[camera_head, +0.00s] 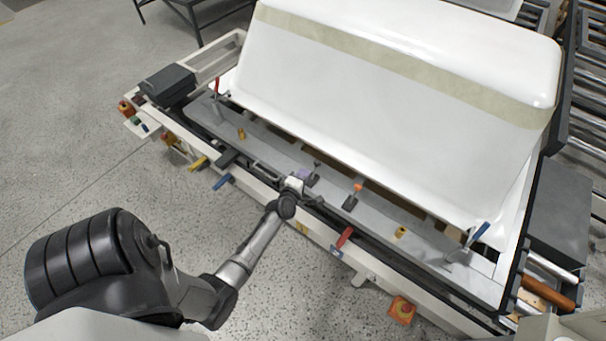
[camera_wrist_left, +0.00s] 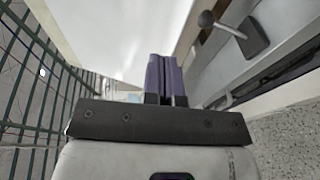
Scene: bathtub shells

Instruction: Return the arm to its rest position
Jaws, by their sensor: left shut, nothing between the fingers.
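My left arm reaches in from the lower left in the head view. Its gripper (camera_head: 303,176) is over the grey front ledge of the workstation, close to the white bathtub shell (camera_head: 390,95). In the left wrist view the gripper's two purple fingers (camera_wrist_left: 164,78) are closed together with nothing between them. The white shell also shows beyond the fingers in the wrist view (camera_wrist_left: 120,28). A dark clamp lever with a round knob (camera_wrist_left: 238,33) stands just right of the fingers. My right gripper does not show in either view.
Rollers (camera_head: 590,130) are at the right. The speckled floor (camera_head: 70,130) at the left is clear.

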